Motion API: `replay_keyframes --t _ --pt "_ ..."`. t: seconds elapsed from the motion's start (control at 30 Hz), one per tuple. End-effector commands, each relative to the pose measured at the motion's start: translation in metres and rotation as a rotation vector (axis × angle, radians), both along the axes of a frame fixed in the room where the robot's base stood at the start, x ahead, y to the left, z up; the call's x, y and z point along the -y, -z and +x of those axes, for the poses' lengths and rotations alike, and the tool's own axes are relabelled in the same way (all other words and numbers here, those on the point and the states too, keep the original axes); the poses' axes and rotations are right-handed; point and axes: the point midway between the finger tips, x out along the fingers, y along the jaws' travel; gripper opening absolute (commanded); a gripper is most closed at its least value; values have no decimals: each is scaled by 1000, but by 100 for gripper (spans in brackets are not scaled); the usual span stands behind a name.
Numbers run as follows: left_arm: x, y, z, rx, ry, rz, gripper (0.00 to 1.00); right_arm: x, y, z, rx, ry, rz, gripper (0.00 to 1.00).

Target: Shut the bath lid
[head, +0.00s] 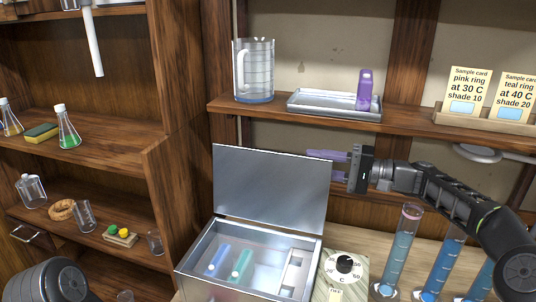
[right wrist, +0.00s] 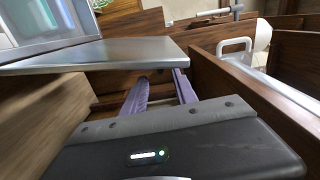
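The metal bath (head: 190,284) stands at the bottom middle of the head view. Its lid (head: 268,188) is open, standing up and leaning back from the rear edge. Inside lie a blue tube (head: 218,261) and a teal tube (head: 241,264). My right gripper (head: 322,164) is at the lid's upper right corner, its purple fingers reaching left behind the lid, partly hidden by it. In the right wrist view the fingers (right wrist: 160,85) are apart with nothing between them, and the lid (right wrist: 95,55) shows close to them. Contact cannot be told. My left gripper is out of view.
A dial box (head: 345,268) and several cylinders of blue liquid (head: 398,258) stand right of the bath. Above, a shelf (head: 420,125) holds a jug (head: 253,72), a metal tray (head: 318,104) and sample cards (head: 468,88). A wooden rack (head: 180,190) with glassware is at left.

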Motion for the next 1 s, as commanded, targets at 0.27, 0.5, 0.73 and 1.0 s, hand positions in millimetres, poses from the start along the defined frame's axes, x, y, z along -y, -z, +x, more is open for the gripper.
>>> replay_keyframes --t 0.27,0.5,0.73,1.0 --pt "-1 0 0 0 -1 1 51 -2 0 0 -2 -1 -1 34" --pt "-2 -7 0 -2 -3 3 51 -20 -2 7 -3 -4 -1 34" --pt "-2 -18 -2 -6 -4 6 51 -54 -2 21 -4 -4 -2 34" --pt "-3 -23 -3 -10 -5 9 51 -74 0 30 -3 -1 -3 34"
